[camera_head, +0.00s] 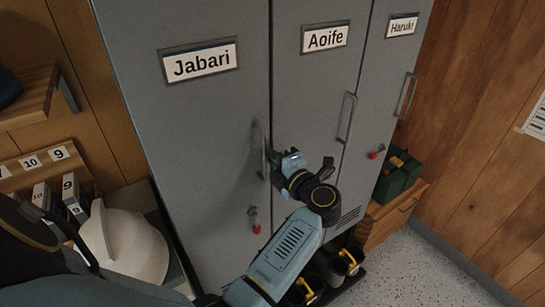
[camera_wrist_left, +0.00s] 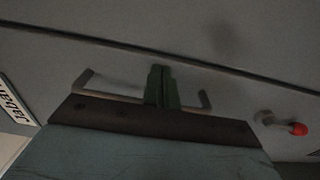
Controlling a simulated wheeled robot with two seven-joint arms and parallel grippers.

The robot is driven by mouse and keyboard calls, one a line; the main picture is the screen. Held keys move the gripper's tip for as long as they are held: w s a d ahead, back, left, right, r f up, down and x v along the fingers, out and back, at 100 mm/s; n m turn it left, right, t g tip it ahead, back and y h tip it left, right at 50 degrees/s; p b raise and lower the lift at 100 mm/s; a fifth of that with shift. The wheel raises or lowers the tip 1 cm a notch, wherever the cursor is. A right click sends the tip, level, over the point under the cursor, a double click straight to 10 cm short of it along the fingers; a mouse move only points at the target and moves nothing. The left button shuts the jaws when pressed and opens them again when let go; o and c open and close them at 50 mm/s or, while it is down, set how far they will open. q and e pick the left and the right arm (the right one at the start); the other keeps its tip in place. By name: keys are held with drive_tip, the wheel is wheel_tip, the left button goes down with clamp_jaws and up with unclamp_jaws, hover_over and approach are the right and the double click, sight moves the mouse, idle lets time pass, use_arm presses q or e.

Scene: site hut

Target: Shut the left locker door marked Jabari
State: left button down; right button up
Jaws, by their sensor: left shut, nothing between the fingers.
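The grey locker door marked Jabari (camera_head: 200,120) is the left one in the head view. It looks flush, or nearly so, with the Aoife door (camera_head: 313,95); a thin dark seam runs between them. Its bar handle (camera_head: 262,150) is near that seam. My left gripper (camera_head: 275,158) is shut and empty at the handle. In the left wrist view the green fingertips (camera_wrist_left: 162,88) are together in front of the door, overlapping the middle of the handle (camera_wrist_left: 100,94). Whether they touch the door is unclear. My right gripper is not in view.
A red-tipped key (camera_head: 256,228) sticks out below the Jabari handle. A white helmet (camera_head: 125,245) lies at lower left beside the locker. The Haruki door (camera_head: 390,70) is farther right. A green case (camera_head: 398,175) sits on a wooden bench; speckled floor (camera_head: 420,265) is clear at right.

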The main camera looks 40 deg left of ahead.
use_arm(q)
drive_tip(key=b+v, duration=0.1)
drive_tip(key=v, duration=0.6)
drive_tip(key=shift+d+b, duration=0.25)
drive_tip(key=shift+b, duration=0.15)
